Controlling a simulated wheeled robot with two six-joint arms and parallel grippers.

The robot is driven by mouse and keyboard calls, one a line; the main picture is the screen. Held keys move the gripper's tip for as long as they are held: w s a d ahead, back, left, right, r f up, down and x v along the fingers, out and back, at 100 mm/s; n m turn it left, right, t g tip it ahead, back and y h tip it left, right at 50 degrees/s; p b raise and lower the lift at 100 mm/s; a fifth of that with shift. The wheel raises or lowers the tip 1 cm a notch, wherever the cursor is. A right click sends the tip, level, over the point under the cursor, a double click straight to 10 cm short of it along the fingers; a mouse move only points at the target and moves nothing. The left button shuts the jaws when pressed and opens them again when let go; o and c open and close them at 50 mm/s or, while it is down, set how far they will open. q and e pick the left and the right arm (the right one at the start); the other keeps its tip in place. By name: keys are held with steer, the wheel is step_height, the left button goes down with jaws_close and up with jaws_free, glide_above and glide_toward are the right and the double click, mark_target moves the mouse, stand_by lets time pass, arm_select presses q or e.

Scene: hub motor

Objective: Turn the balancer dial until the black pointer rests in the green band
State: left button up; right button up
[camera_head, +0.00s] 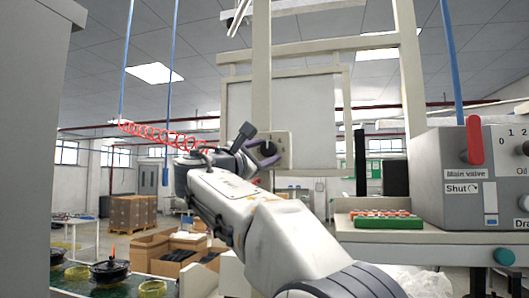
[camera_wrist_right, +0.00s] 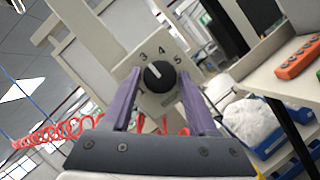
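A black round dial (camera_wrist_right: 159,75) with a pale mark sits on a beige plate with numbers around it, in the right wrist view. The mark points to the upper left, between 1 and 3. The plate (camera_head: 282,153) also shows in the head view, on a beige post. My right gripper (camera_head: 256,150) is in front of it. In the wrist view its two purple fingers (camera_wrist_right: 160,92) stand wide apart, one on each side of the dial, with nothing clearly held. I cannot tell their distance from it. I see no black pointer or green band. My left gripper is out of view.
A grey box (camera_head: 440,180) with a red lever (camera_head: 474,140) and a "Main valve" label stands at the right. A green tray (camera_head: 388,222) lies on the bench beside it. A red coiled hose (camera_head: 165,137) hangs left of my right gripper.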

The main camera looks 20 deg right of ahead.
steer(key=shift+o, duration=0.5)
steer(key=shift+s+a+f, duration=0.1)
steer(key=shift+s+a, duration=0.05)
steer(key=b+v, duration=0.4)
steer(key=v, duration=0.6)
steer(key=shift+b, duration=0.35)
